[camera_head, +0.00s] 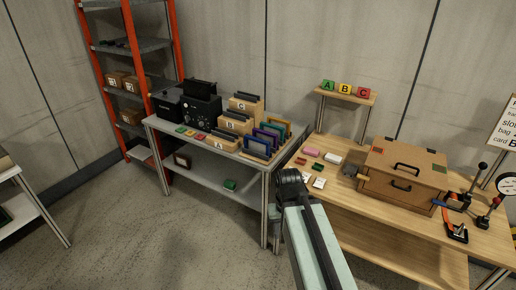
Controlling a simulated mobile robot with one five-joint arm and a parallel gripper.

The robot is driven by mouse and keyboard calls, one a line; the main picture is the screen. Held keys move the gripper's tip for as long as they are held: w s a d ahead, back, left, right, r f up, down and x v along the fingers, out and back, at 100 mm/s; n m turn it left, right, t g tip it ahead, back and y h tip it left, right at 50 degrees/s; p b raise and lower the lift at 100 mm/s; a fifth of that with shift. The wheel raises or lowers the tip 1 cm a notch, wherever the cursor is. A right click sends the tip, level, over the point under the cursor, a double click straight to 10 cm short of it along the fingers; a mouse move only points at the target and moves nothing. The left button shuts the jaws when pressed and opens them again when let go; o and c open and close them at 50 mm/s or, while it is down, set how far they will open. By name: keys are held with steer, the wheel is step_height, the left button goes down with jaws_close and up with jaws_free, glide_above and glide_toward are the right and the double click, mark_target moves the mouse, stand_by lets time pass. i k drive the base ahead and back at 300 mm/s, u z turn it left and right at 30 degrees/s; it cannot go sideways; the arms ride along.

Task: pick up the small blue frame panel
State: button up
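Several small upright frame panels stand in a row at the right end of the grey table. The front one looks dark blue (257,146), with purple ones behind it and a green one (278,126) at the back. They are small, and I cannot tell for sure which is the blue panel. My arm reaches up from the bottom of the picture. My gripper (291,180) is at its end, in front of the gap between the two tables and below right of the panels in the picture, apart from them. Its fingers are too dark and small to make out.
Wooden blocks marked A, B and C (233,125) and black devices (201,110) stand left of the panels on the grey table (170,125). The wooden table (408,222) at right holds a brown case (403,172), coloured blocks and clamps. An orange-posted shelf stands behind left.

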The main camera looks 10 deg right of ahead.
mark_target(256, 144)
steer(key=z, duration=1.05)
steer(key=i, duration=1.35)
steer(key=u, duration=2.85)
steer(key=i, duration=1)
steer(key=z, duration=0.05)
